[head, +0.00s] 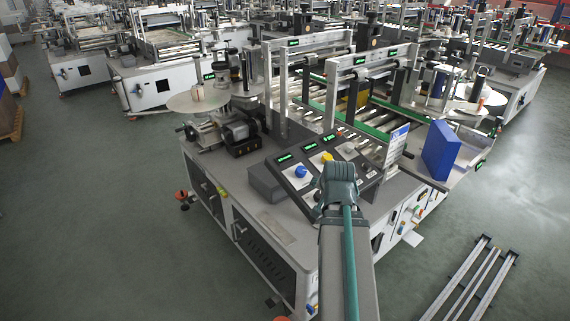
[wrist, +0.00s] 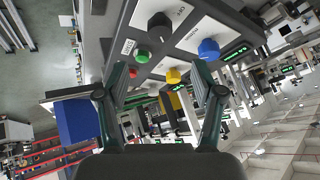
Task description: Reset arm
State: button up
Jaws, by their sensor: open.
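My gripper (wrist: 160,70) is open in the wrist view, with its two fingers apart and nothing between them that I can see held. In the head view my teal wrist and gripper (head: 338,185) hang over the front of the machine's sloped control panel (head: 290,182) and hide part of it.
A blue box (head: 440,150) stands at the machine's right side. A metal frame (head: 335,85) rises behind the panel. Rails (head: 470,280) lie on the floor at the lower right. More machines (head: 165,70) stand behind. Floor at left (head: 90,200) is clear.

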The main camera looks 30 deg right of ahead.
jog(key=s+a+f+n+g+y, duration=0.1)
jog(key=s+a+f+n+g, duration=0.15)
jog(key=a+f, duration=0.65)
jog(key=s+a+f+n+g+y, duration=0.2)
jog(key=s+a+f, duration=0.15)
jog(key=f, duration=0.95)
jog(key=s+a+f+n+g+y, duration=0.1)
jog(key=s+a+f+n+g, duration=0.2)
jog(key=a+f, duration=0.6)
jog(key=s+a+f+n+g, duration=0.2)
jog(key=s+a+f, duration=0.4)
jog(key=s+f, duration=0.3)
jog(key=s+a+f+n+g, duration=0.2)
jog(key=s+a+f+g, duration=0.2)
jog(key=s+f, duration=0.5)
jog(key=s+a, duration=0.2)
jog(key=s, duration=0.3)
jog(key=shift+s+a, duration=0.2)
jog(key=shift+s, duration=0.15)
